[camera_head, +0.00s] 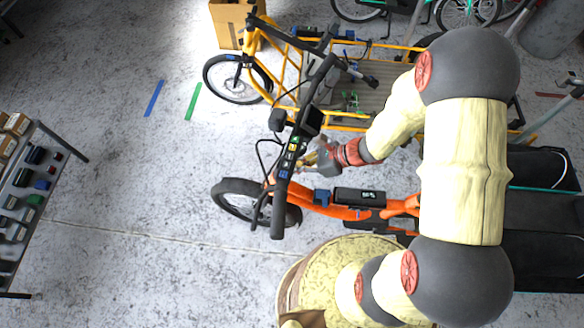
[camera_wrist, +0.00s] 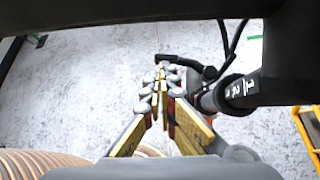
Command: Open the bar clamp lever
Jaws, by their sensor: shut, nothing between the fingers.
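The orange cargo bike's black handlebar (camera_head: 282,205) runs up the middle of the head view, and my gripper (camera_head: 310,158) is just right of it. In the wrist view my gripper (camera_wrist: 160,78) is shut, its fingers together with nothing between them. A small black lever-like part (camera_wrist: 182,62) shows just beyond the fingertips; I cannot tell whether it is the bar clamp lever or whether the fingers touch it. A dark bar with a marked end (camera_wrist: 238,90) lies right of the fingers. In the head view my gripper and the bar crowd the clamp area, so the lever is not clear.
The orange frame (camera_head: 400,206) with a black battery (camera_head: 358,196) lies below and right of my gripper. A yellow cargo bike (camera_head: 290,42) stands behind. Cables hang near the bar. A shelf (camera_head: 25,190) stands far left; the floor between is clear.

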